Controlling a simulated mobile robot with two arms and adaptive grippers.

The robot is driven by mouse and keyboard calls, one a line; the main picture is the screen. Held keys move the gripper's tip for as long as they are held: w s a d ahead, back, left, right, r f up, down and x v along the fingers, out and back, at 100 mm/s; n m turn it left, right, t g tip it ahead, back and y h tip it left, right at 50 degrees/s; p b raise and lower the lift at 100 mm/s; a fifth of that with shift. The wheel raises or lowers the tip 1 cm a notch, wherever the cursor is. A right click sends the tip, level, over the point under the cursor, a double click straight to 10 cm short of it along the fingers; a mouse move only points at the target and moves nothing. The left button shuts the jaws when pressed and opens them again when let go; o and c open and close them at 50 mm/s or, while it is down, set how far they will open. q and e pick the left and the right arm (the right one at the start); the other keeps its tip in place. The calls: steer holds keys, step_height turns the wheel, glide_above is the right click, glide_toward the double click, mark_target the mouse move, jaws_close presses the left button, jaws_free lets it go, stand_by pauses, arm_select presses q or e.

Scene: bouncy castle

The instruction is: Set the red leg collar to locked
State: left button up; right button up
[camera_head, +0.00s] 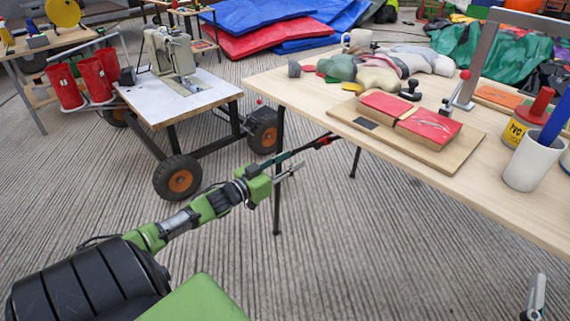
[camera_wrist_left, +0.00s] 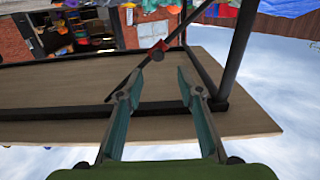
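The red leg collar (camera_head: 322,141) shows small in the head view, at the near left edge of the wooden table. In the left wrist view the red collar (camera_wrist_left: 157,46) sits on a dark slanting bar under the tabletop, with a dark round part beside it. I cannot tell its lock setting. My left gripper (camera_head: 299,158) is just left of the collar in the head view. In the wrist view its two teal fingers (camera_wrist_left: 158,82) are apart with nothing between them, and the collar lies beyond the tips. A grey finger of my right gripper (camera_head: 537,292) shows at the lower right.
The wooden table (camera_head: 300,92) carries a board with red pads (camera_head: 385,107), a white cup (camera_head: 533,160) and a PVC can (camera_head: 522,128). A wheeled cart (camera_head: 170,100) with a sewing machine stands left. The floor between is clear.

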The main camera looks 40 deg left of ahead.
arm_select(q)
steer(key=shift+s+a, duration=0.1)
steer(key=shift+s, duration=0.85)
